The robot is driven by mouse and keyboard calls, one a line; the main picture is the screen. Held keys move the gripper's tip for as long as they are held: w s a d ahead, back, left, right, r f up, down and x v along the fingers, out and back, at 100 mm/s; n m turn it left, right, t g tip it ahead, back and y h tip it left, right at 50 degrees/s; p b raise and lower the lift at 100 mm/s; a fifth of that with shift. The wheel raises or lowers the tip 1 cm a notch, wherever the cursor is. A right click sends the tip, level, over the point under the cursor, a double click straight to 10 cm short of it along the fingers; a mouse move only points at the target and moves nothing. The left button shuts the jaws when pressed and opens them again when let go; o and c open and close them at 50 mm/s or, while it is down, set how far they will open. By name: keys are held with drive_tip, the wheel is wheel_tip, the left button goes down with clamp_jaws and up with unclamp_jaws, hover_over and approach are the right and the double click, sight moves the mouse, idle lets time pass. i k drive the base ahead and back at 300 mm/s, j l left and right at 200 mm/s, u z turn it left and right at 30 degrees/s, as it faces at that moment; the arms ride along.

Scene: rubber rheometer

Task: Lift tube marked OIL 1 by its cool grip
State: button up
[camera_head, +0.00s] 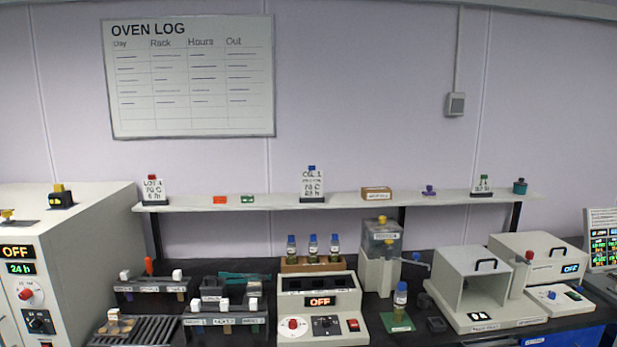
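Three blue-capped tubes stand upright in a brown block behind a control box: a left tube (291,249), a middle tube (313,248) and a right tube (335,248). A similar blue-capped bottle or tube (400,299) stands alone on a green mat (402,327) to the right. The labels on these are too small to read, so I cannot tell which is OIL 1. A card (312,184) on the shelf above seems to read "OIL 1" with a temperature. My gripper is not in view.
The control box (319,302) reads OFF and stands in front of the block. Dark racks (226,319) stand left of it, with an oven (75,255) reading OFF beyond. A clear-topped machine (381,262) and grey instruments (478,290) stand right. The shelf (345,200) runs above.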

sight(334, 248)
drive_tip(key=i+j, duration=0.1)
drive_tip(key=i, duration=0.75)
